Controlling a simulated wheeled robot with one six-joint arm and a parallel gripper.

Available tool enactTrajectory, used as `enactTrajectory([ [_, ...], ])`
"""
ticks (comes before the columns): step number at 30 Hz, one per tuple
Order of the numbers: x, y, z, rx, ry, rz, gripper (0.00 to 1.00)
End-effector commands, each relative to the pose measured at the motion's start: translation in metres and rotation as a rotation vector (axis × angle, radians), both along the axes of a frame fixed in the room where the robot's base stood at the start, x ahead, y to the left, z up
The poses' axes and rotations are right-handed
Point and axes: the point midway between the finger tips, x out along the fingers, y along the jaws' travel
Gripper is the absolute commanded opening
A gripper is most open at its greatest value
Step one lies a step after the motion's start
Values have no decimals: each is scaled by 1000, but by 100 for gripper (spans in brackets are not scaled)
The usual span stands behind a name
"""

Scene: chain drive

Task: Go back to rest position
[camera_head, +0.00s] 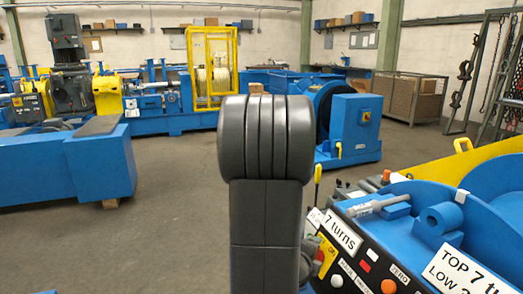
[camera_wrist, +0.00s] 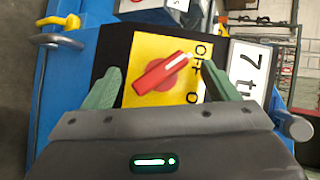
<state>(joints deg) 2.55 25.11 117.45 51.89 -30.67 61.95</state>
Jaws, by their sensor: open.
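My gripper (camera_wrist: 160,70) shows in the wrist view with its two green fingers spread wide apart. It is open and holds nothing. A red rotary switch (camera_wrist: 163,74) on a yellow plate (camera_wrist: 150,48) lies between and beyond the fingertips, with visible gaps on both sides. The switch's white mark points to the upper right, near the printed ON/OFF lettering. The yellow switch plate (camera_head: 326,256) partly shows there, just right of my arm.
A "7 turns" label (camera_wrist: 250,72) sits right of the switch. A yellow-handled lever (camera_wrist: 62,22) is at upper left. In the head view, the blue machine (camera_head: 405,195) with its button panel fills the lower right. Blue benches (camera_head: 70,165) stand left; the floor (camera_head: 175,215) between is clear.

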Motion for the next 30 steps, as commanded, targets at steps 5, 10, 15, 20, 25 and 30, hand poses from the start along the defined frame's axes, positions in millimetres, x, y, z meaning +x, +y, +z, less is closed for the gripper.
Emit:
enactTrajectory([
  [5,-1,1,-7,29,-82,-42,81],
  [10,-1,2,-8,61,-171,-90,81],
  [15,-1,2,-9,101,-277,-145,81],
  [20,-1,4,-11,146,-400,-210,81],
  [25,0,4,-10,194,-533,-282,81],
  [30,0,5,-10,238,-656,-348,81],
])
